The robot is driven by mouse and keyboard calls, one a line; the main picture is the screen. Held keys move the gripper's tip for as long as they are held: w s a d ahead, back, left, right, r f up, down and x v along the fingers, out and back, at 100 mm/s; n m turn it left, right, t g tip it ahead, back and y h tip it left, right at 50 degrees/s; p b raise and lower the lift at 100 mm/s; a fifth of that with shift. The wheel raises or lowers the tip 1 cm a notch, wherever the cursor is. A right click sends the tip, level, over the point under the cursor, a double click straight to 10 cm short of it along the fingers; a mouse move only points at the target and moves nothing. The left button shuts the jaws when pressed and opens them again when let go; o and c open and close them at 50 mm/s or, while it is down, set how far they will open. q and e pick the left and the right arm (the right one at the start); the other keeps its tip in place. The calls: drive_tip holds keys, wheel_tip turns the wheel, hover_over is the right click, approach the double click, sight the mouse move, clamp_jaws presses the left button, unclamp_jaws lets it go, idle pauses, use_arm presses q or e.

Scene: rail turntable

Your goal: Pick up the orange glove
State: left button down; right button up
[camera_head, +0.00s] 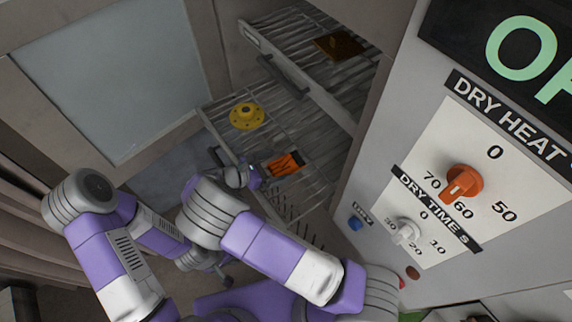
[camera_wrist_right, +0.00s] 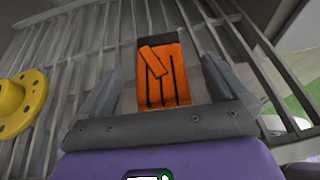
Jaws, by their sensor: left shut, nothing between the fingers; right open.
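The orange glove (camera_head: 285,163), with dark stripes and a dark cuff edge, lies on the lower wire rack (camera_head: 318,150). My right gripper (camera_head: 259,174) is open just left of the glove in the head view; its fingers are small and partly hidden there. In the right wrist view the glove (camera_wrist_right: 163,76) shows between the two spread fingers of the right gripper (camera_wrist_right: 158,68), ahead of the palm. I cannot tell whether a finger touches it. My left gripper (camera_head: 224,279) is shut and empty, low and away from the glove.
A yellow flanged part (camera_head: 247,116) lies on the same rack, left of the glove. An upper wire rack (camera_head: 290,33) with a brown piece (camera_head: 339,45) overhangs behind. A control panel (camera_head: 455,170) with knobs stands to the right.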

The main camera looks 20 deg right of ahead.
sight(289, 162)
drive_tip(key=x, duration=0.5)
drive_tip(key=shift+r+b, duration=0.15)
drive_tip(key=shift+b, duration=0.25)
drive_tip(key=c, duration=1.1)
